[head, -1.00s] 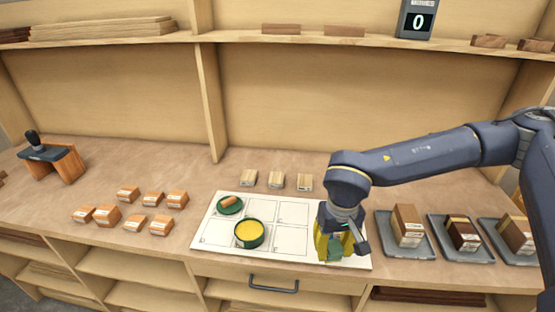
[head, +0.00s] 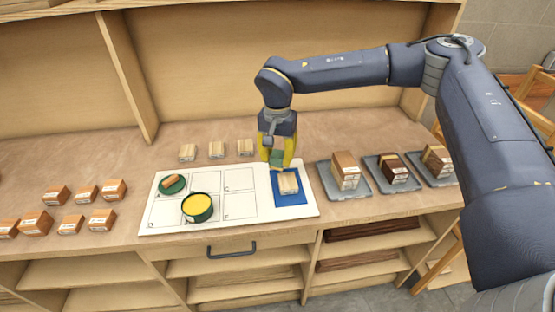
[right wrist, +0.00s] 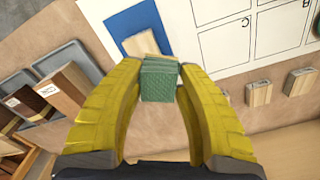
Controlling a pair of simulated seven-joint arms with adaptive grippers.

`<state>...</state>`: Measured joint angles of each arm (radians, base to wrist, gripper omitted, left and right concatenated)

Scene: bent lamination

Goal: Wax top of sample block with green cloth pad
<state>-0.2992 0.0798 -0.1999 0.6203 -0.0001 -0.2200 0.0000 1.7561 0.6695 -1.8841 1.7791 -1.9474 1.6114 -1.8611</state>
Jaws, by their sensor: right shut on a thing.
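My right gripper (head: 277,160) has yellow fingers shut on a green cloth pad (head: 277,157), just behind the sample block (head: 289,186). The pad also shows between the fingertips in the right wrist view (right wrist: 158,82). The pale wooden sample block lies on a blue mat (head: 291,200) at the right end of the white board. In the right wrist view the block (right wrist: 138,44) is partly hidden behind the pad, so I cannot tell whether they touch. A round green tin of yellow wax (head: 197,205) stands on the board. My left gripper is not in view.
A green disc with a brown piece (head: 173,183) lies on the white board (head: 240,207). Several pale blocks (head: 216,149) stand behind the board. Grey trays with blocks (head: 343,181) stand to its right, and several orange-brown blocks (head: 87,194) to its left.

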